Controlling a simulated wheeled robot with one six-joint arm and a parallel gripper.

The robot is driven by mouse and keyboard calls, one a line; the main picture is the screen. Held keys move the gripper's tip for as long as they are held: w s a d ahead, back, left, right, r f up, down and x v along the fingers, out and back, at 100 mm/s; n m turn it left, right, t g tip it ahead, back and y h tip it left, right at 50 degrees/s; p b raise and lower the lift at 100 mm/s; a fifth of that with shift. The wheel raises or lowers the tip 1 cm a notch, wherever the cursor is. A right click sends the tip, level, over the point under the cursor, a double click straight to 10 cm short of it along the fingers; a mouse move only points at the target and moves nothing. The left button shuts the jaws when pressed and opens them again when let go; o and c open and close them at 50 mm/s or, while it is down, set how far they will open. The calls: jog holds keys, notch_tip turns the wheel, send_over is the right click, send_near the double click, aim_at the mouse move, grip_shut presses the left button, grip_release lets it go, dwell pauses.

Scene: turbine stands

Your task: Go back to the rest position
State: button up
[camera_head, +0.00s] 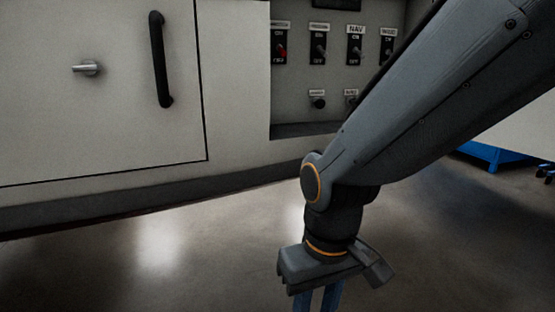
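My gripper (317,299) hangs at the bottom centre of the head view, pointing down over the grey floor. Its two blue fingers are cut off by the lower picture edge, so their tips are hidden. Nothing shows held in the visible part. My grey arm comes down from the upper right to the wrist, in front of the white cabinet. The gripper appears apart from the cabinet.
The white cabinet (110,125) has a black handle (160,60) and a silver latch (87,68). A recessed panel (335,95) holds several labelled switches, one with a red tip. A blue base (490,156) stands at the right. The floor (150,265) at lower left is clear.

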jog(key=s+d+r+m+p, duration=0.1)
jog(key=d+r+m+p, duration=0.1)
jog(key=d+r+p, duration=0.4)
jog(key=s+d+r+m+p, duration=0.1)
jog(key=d+r+m+p, duration=0.1)
jog(key=d+r+p, duration=0.5)
notch_tip(320, 180, up, 5)
jog(key=p, duration=1)
jog(key=shift+s+f+h, duration=0.2)
jog(key=shift+h, duration=0.2)
jog(key=shift+d, duration=0.2)
